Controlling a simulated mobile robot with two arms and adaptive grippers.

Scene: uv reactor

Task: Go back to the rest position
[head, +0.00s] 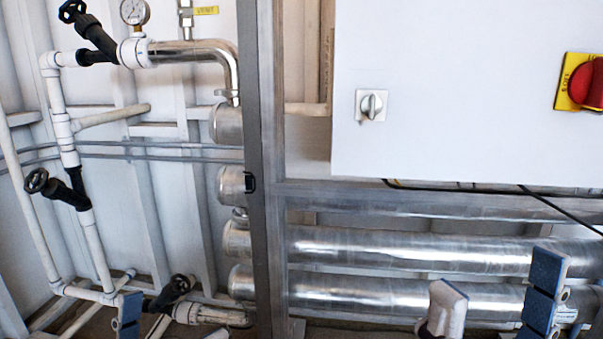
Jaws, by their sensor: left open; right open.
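My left gripper (172,320) shows at the bottom left of the head view, cut off by the lower edge. One finger with blue pads is visible, and a bit of the other; it is open, with a black valve and white pipe showing behind the gap. My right gripper (496,288) is at the bottom right. Its two blue-padded fingers stand apart, open and empty, in front of the lower steel tubes. I see nothing held in either gripper. Most of both arms is out of view.
A white cabinet (450,110) carries a grey rotary switch (372,105) and a red knob on yellow (584,83). Polished steel tubes (400,248) run below it. A grey upright post (262,200) stands left of it. White piping with black valves (70,190) and a gauge (135,11) fill the left.

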